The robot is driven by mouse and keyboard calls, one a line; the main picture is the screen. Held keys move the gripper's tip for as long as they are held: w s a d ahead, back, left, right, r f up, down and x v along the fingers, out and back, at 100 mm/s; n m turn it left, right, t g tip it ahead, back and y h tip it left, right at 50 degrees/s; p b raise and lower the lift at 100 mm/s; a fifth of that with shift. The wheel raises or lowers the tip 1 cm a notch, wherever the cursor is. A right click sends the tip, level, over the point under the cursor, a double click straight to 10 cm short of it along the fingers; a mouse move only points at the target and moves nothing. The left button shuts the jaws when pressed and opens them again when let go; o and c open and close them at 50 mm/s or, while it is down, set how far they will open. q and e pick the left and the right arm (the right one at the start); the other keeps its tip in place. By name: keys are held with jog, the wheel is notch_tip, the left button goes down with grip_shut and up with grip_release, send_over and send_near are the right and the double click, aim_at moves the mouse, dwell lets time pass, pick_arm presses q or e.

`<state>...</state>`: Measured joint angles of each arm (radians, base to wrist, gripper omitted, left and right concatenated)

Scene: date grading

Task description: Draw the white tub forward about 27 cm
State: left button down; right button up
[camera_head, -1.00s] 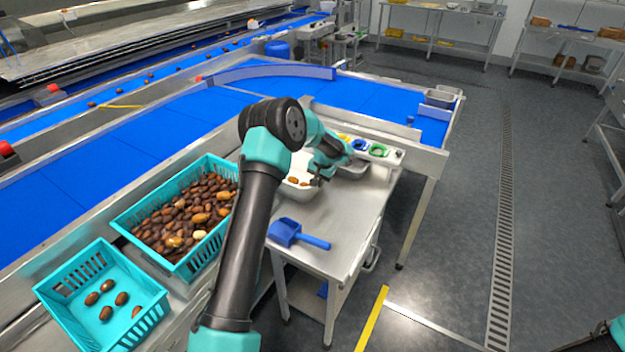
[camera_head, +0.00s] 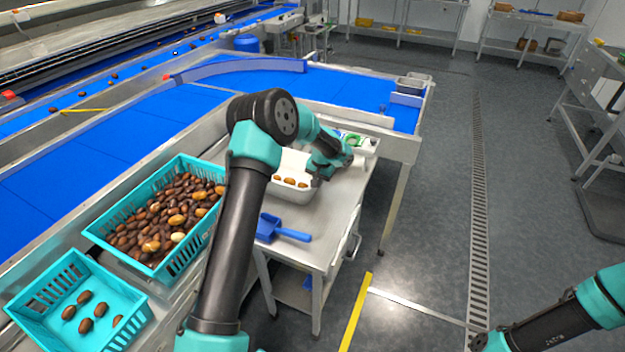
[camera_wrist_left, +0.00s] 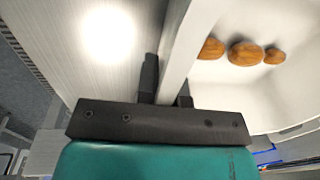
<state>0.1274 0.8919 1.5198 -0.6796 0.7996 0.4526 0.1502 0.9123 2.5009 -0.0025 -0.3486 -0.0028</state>
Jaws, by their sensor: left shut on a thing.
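The white tub (camera_head: 288,193) stands on the steel side table, with several brown dates inside near its front. My left gripper (camera_head: 322,176) is at the tub's right rim in the head view, and my left arm hides part of the tub's left side. In the left wrist view the jaws (camera_wrist_left: 168,88) straddle the tub's thin wall (camera_wrist_left: 180,50), one finger outside and one inside. The gripper is shut on that wall. My right arm enters at the lower right of the head view, with its gripper out of frame.
A blue scoop (camera_head: 281,230) lies near the table's front left. A green ring (camera_head: 353,140) sits in the holder behind. Teal crates of dates, one full (camera_head: 112,222) and one sparse (camera_head: 40,292), stand left.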

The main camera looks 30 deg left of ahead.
pick_arm(q)
jog(key=shift+d, duration=0.25)
jog(key=c, duration=1.2)
grip_release()
jog(key=shift+o, duration=0.2)
notch_tip(320, 180, up, 17)
jog(key=d, duration=0.2)
jog(key=shift+r, duration=0.15)
jog(key=shift+w, duration=0.1)
